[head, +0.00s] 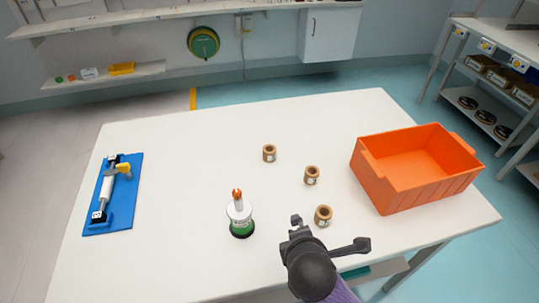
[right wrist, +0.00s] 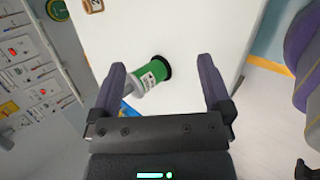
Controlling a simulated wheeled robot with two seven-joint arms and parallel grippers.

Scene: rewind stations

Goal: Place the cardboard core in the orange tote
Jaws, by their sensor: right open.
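Three short brown cardboard cores with pale labels stand on the white table in the head view: a far one (head: 269,153), a middle one (head: 311,176) and a near one (head: 323,216). The orange tote (head: 372,184) stands at the table's right; the part of its inside I see is empty. My right gripper (head: 330,232) is open and empty beside the near core. My left gripper is not in view.
A blue fixture (head: 124,207) with a white roller lies at the table's left. Shelving (head: 490,85) stands beyond the tote.

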